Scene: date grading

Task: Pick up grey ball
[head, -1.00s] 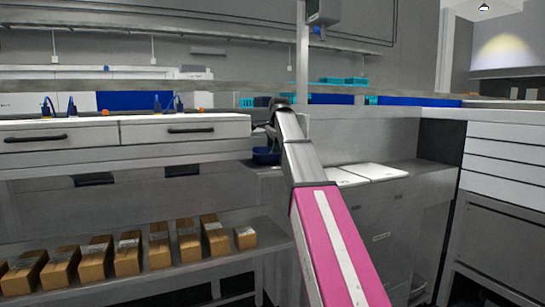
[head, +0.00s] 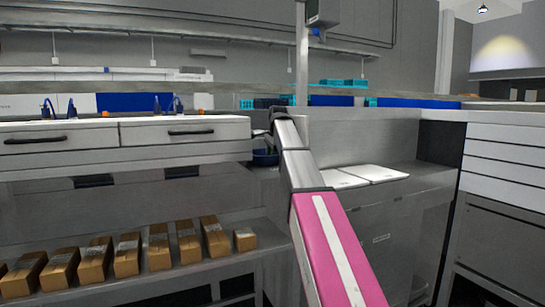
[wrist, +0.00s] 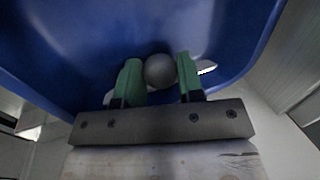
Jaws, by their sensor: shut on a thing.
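The grey ball (wrist: 160,71) is between the two green fingers of my gripper (wrist: 160,80) in the wrist view, and the fingers are shut on it. A blue container (wrist: 60,50) fills the wrist view behind and around the ball. I cannot tell whether the ball still touches the container. In the head view my arm hides the gripper's fingers and the ball. Part of the blue container (head: 265,158) shows left of my arm, by the right end of the drawer bench.
A bench with drawers (head: 185,132) stands left of my arm. A low shelf holds several brown boxes (head: 127,255). White sheets (head: 375,173) lie on a grey unit to the right. A white drawer cabinet (head: 507,160) stands far right.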

